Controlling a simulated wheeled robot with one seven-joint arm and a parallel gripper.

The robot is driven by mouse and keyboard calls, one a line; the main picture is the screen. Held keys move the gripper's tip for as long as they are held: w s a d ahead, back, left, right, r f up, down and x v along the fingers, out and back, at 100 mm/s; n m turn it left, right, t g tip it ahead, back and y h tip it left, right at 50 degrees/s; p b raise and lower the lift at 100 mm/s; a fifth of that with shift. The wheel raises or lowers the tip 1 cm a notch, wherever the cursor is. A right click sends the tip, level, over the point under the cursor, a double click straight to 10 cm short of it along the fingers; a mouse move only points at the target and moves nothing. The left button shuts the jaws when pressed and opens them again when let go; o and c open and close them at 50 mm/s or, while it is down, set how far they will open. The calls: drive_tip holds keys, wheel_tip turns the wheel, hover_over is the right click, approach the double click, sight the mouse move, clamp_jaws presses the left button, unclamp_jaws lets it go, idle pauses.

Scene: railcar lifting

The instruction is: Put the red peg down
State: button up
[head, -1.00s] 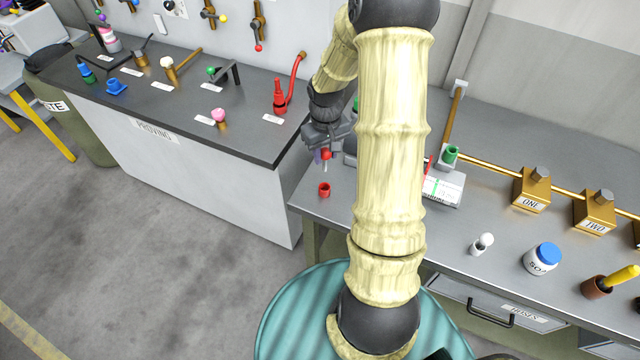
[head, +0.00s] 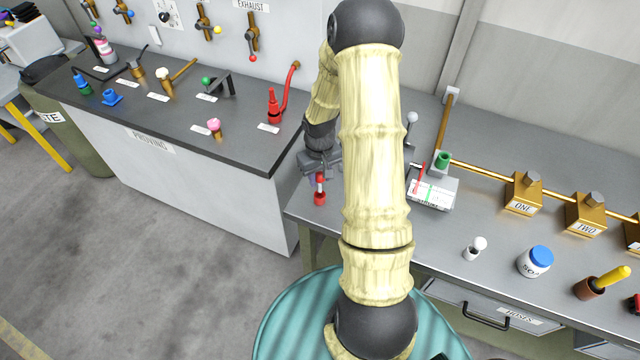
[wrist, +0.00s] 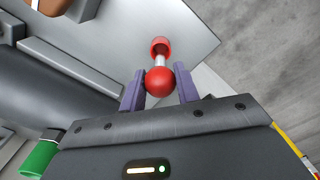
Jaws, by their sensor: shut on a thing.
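The red peg has a round red head and a pale metal shaft. In the wrist view its head (wrist: 160,81) sits between the purple fingers of my gripper (wrist: 160,90), which is shut on it. The shaft points down to a red socket (wrist: 160,45) on the bench. In the head view the peg (head: 320,178) stands upright directly above the red socket (head: 319,197), near the bench's left edge. Its lower end appears at or in the socket mouth; how deep I cannot tell.
The dark-topped proving counter (head: 240,142) stands left across a gap.

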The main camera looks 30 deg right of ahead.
sight(320, 191)
drive_tip(key=shift+f+p, duration=0.5)
drive_tip(key=shift+f, duration=1.6)
drive_tip(key=shift+f, duration=0.2)
drive_tip(key=o, duration=1)
drive_tip(key=shift+r, duration=0.1)
wheel_tip(320, 191, up, 12)
drive_tip(key=b, duration=0.3)
drive_tip(key=shift+r, duration=0.15)
